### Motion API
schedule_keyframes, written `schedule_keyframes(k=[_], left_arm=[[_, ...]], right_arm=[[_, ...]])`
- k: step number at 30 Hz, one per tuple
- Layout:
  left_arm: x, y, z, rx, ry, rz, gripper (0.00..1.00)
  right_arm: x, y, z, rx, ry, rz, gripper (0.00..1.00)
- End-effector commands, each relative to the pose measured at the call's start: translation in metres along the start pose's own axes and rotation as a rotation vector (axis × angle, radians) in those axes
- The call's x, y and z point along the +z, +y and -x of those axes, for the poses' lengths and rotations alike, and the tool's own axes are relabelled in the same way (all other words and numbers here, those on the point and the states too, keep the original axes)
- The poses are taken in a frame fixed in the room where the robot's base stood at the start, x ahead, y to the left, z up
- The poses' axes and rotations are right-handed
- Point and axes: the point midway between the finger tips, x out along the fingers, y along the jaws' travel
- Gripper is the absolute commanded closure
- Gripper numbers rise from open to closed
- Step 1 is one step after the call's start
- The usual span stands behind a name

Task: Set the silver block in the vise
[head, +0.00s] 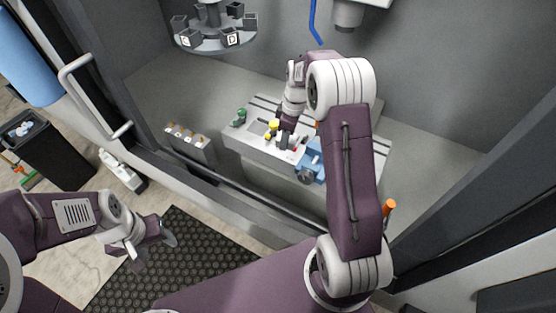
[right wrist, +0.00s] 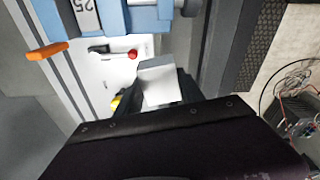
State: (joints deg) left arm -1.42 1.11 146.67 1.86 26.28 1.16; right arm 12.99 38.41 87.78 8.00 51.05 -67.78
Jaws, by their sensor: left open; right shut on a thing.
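The silver block (right wrist: 158,82) shows in the right wrist view between the dark fingers of my right gripper (right wrist: 160,95), which is shut on it. In the head view my right gripper (head: 284,141) is over the machine table, left of the blue vise (head: 312,158), and I cannot make out the block there. The vise also shows at the top of the right wrist view (right wrist: 112,18), apart from the block. Whether its jaws are open is unclear. My left gripper (head: 160,238) is open and empty, outside the booth above the black mat.
The slotted table (head: 245,145) carries a green item (head: 240,117) and a yellow item (head: 273,126) near my right gripper. A red knob (right wrist: 132,55) and an orange handle (right wrist: 47,51) lie close to the vise. A tool carousel (head: 215,40) hangs at the back left.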

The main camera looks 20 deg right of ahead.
Motion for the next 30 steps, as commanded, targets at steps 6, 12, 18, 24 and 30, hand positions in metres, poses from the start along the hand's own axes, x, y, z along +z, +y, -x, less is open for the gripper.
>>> schedule_keyframes(k=[6, 12, 18, 24, 30], left_arm=[[-0.008, 0.002, 0.077, 0.0, 0.0, 0.0, 0.42], [-0.01, 0.002, 0.099, 0.0, 0.0, 0.0, 0.42], [-0.01, 0.002, 0.098, 0.0, 0.0, 0.0, 0.42], [-0.009, 0.002, 0.092, 0.0, 0.0, 0.0, 0.42], [-0.008, 0.002, 0.079, 0.0, 0.0, 0.0, 0.42]], right_arm=[[0.058, 0.078, 0.052, 0.006, -0.001, -0.077, 1.0], [0.106, 0.094, 0.053, 0.021, 0.001, -0.179, 1.0], [0.114, 0.095, 0.05, 0.028, 0.001, -0.196, 1.0], [0.115, 0.095, 0.042, 0.027, 0.001, -0.195, 1.0], [0.117, 0.095, 0.025, 0.028, 0.001, -0.195, 1.0]])
